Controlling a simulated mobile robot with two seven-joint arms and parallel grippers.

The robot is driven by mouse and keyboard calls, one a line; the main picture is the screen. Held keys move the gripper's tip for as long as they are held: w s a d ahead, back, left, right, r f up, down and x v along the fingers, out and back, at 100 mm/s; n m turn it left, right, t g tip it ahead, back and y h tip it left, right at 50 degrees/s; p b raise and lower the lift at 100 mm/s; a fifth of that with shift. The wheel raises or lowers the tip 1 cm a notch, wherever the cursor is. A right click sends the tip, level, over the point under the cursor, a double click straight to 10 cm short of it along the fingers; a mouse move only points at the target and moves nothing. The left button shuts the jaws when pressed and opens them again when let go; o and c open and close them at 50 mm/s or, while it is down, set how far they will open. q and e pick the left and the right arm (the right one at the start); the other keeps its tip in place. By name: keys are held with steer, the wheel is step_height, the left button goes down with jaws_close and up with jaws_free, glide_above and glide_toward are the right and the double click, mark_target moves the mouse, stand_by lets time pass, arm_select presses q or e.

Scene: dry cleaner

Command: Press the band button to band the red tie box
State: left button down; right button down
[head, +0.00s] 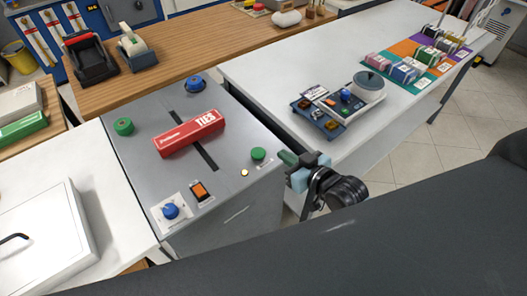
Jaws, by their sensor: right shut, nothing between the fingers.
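The red tie box (190,133), marked "TIES", lies slantwise across the dark slot on top of the grey banding machine (150,160). A blue button (171,211) sits on a white plate at the machine's front left corner; its label is too small to read, so I cannot confirm it is the band button. My right gripper (288,158) is shut and empty at the machine's right edge, near a green knob (258,154) and well right of the blue button. My left gripper is out of view.
Another green knob (123,126) and a blue knob (195,84) stand on the machine top. A white table (285,66) at right holds a blue tray (318,116) and a round pot (369,87).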

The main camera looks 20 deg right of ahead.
glide_above(264, 157)
step_height(264, 157, down, 2)
steer(key=shift+s+f, duration=0.15)
steer(key=shift+f, duration=0.1)
step_height(264, 157, down, 3)
steer(key=shift+a+f, duration=0.1)
steer(key=shift+f, duration=0.5)
